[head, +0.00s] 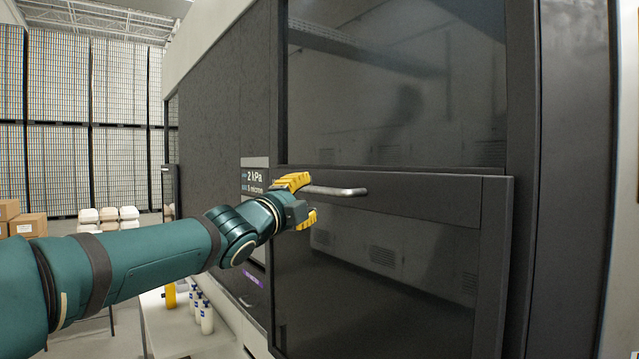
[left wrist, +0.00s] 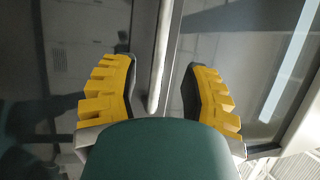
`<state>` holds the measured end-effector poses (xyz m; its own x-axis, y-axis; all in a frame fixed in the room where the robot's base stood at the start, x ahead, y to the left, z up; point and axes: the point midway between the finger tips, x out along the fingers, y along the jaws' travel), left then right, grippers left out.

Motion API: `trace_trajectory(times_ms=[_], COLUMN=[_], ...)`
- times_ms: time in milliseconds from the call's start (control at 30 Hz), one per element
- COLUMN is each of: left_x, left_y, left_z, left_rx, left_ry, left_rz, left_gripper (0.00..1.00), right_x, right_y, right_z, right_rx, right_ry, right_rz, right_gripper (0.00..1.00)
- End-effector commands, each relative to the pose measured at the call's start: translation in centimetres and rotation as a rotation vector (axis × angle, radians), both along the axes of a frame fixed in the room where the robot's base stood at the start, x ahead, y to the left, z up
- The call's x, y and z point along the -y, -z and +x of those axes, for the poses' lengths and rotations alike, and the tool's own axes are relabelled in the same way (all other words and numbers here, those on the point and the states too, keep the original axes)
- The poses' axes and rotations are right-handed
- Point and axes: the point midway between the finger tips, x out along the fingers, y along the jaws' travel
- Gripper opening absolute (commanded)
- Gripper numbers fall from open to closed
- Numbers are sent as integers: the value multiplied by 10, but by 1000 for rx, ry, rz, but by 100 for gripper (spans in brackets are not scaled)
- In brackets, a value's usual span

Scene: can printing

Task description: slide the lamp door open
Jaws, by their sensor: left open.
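The lamp door (head: 400,270) is a dark glossy panel in a dark frame on the large machine. Its metal bar handle (head: 345,191) sticks out near the top left of the lower panel. My left gripper (head: 306,199) is at the left end of the handle, with one yellow finger above and one below it. In the left wrist view the handle (left wrist: 158,70) runs between the two open yellow fingers (left wrist: 165,95), with a gap on both sides. My right gripper is not in view.
An upper dark glass panel (head: 395,80) sits above the door. A sign (head: 254,178) is on the machine left of the handle. A white table (head: 172,325) with several white bottles (head: 206,318) stands below my left arm. Boxes (head: 28,226) and tall stacks of cans (head: 60,120) are at the far left.

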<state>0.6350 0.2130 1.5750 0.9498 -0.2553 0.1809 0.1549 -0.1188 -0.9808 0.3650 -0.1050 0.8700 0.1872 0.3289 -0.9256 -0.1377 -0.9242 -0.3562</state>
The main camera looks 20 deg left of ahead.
Motion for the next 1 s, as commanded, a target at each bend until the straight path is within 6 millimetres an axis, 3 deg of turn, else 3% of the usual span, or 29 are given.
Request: trace_trajectory(times_ms=[300, 800, 933, 1000], left_x=[12, 15, 15, 15], left_y=[-10, -10, -10, -10], left_z=[45, 56, 56, 56], left_rx=[-1, 0, 0, 0], left_ry=[-1, 0, 0, 0], left_rz=[1, -1, -1, -1], left_gripper=[46, 48, 3, 0], right_x=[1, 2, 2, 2], right_y=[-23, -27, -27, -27], right_z=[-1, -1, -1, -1], right_rx=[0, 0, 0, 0], right_ry=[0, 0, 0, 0], right_rz=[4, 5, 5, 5], right_gripper=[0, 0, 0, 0])
